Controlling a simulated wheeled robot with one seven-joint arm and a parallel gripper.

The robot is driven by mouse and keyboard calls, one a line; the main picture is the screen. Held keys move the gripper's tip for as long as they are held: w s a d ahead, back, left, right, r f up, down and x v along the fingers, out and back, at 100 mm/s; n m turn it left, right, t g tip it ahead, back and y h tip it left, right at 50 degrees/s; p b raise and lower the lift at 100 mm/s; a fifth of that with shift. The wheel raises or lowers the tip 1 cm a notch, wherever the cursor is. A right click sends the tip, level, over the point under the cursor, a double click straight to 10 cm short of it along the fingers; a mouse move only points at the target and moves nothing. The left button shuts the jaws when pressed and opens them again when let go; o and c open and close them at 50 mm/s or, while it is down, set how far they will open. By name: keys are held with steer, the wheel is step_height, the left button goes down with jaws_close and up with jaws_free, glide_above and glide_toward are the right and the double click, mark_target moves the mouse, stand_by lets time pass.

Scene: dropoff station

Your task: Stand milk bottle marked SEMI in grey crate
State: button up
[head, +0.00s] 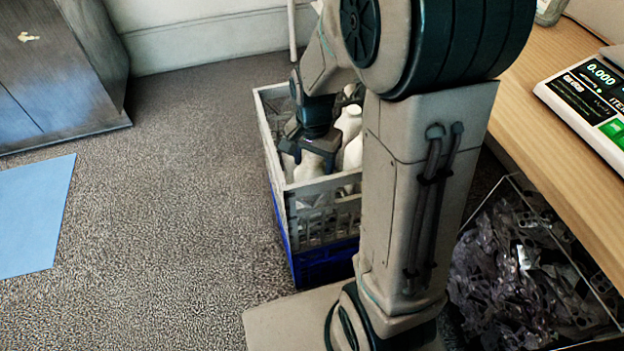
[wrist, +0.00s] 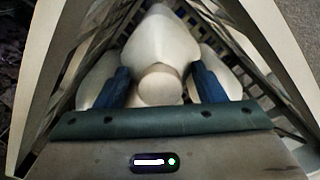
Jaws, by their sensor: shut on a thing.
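The grey crate (head: 328,186) sits on top of a blue crate, and several white bottles stand inside it. My gripper (head: 311,152) points down into the crate's near left part and is shut on a white milk bottle (head: 309,167), which looks upright. In the wrist view, my blue fingers (wrist: 162,86) are on either side of the bottle's round pale cap (wrist: 160,84). No SEMI marking is readable in either view. The held bottle's base is hidden, so I cannot tell whether it touches the crate floor.
Other white bottles (head: 349,122) are close beside the held one. The blue crate (head: 322,266) is underneath. A wooden counter (head: 566,100) with a scale (head: 596,98) and a bin of metal scraps (head: 525,265) are at right. Carpet to the left is clear, with a blue mat (head: 32,215).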

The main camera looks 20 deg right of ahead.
step_height(320, 180, down, 5)
steer(key=shift+r+b, duration=0.1)
steer(key=shift+b, duration=0.95)
steer(key=o, duration=1.3)
steer(key=shift+r, duration=0.1)
step_height(320, 180, up, 12)
steer(key=p, duration=0.5)
steer(key=shift+s+r, duration=0.1)
steer(key=shift+s, duration=0.1)
steer(key=shift+s+a+r+n+t, duration=0.15)
steer(key=shift+s+r+n, duration=0.4)
steer(key=shift+s+n, duration=1.2)
steer(key=shift+s+a+r+n+t, duration=0.1)
steer(key=shift+s+r+n+t, duration=0.35)
steer(key=shift+s+n, duration=1.3)
steer(key=shift+s+a+r+n, duration=0.1)
steer(key=shift+s+r+n, duration=0.8)
steer(key=shift+s, duration=1.5)
steer(key=shift+f, duration=0.2)
